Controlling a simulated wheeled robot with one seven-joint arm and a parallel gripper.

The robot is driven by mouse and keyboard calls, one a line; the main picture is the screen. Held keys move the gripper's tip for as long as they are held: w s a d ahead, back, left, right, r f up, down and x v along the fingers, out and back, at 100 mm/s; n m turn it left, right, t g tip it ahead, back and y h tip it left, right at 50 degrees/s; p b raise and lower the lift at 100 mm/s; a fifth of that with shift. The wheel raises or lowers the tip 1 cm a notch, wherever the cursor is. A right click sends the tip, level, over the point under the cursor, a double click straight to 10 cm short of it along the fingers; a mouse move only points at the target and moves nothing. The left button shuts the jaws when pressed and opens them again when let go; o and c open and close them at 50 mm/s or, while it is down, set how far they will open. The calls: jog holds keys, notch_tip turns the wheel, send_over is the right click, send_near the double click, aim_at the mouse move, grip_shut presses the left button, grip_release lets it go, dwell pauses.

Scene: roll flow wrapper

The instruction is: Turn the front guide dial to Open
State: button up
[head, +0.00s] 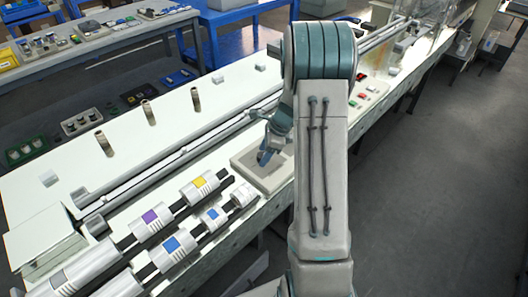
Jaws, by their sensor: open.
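My gripper (265,152) points down over a raised pale square panel (247,163) on the near side of the long white machine bed. My arm comes in from the lower right and hides part of the panel's right side. The gripper is small and dark here, and its jaws are open. I cannot make out a dial or an Open mark on the panel; one may be hidden under the gripper. I cannot tell whether the jaws touch anything.
Cylinders with purple, yellow and blue labels (157,219) lie in rows at the front left. Several tan posts (148,112) stand on the machine bed (75,165). Red and green buttons (372,89) sit right of my arm. Open floor (440,190) lies to the right.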

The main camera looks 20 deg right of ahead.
jog(key=shift+a+f, duration=0.1)
jog(key=shift+f, duration=0.1)
jog(key=c, duration=1)
jog(key=shift+o, duration=0.2)
